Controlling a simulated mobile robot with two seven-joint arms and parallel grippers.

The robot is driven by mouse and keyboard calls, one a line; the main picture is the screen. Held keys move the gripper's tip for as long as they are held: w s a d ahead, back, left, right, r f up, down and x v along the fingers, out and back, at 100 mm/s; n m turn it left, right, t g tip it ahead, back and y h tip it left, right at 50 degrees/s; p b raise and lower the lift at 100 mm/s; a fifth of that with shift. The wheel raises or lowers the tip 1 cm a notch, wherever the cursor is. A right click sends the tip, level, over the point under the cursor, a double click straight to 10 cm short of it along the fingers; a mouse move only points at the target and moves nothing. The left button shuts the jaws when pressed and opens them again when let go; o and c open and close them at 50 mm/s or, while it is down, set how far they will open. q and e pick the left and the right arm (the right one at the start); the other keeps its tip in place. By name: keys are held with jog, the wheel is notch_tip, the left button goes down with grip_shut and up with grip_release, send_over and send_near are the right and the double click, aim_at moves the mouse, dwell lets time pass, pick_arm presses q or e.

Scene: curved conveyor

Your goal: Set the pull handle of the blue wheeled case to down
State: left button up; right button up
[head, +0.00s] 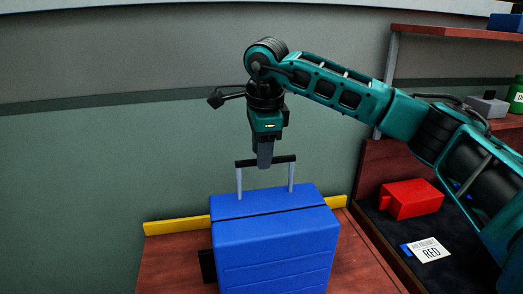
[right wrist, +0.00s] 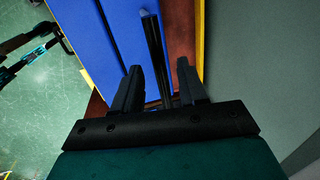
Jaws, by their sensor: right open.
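The blue wheeled case (head: 275,240) stands on a reddish-brown surface, and part of it shows in the right wrist view (right wrist: 105,40). Its pull handle is raised: two grey rods (head: 291,178) rise from the top to a black grip bar (head: 284,159). My right gripper (head: 264,160) points down at the middle of the bar, one finger overlapping it in the head view. In the right wrist view, the open fingers (right wrist: 160,90) stand on either side of the black bar (right wrist: 154,50), with gaps visible.
A yellow edge strip (head: 178,227) runs behind the case near the wall. A shelf (head: 450,33) stands at the upper right.

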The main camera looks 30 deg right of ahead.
jog(key=shift+f, duration=0.25)
grip_shut()
dwell(0.6)
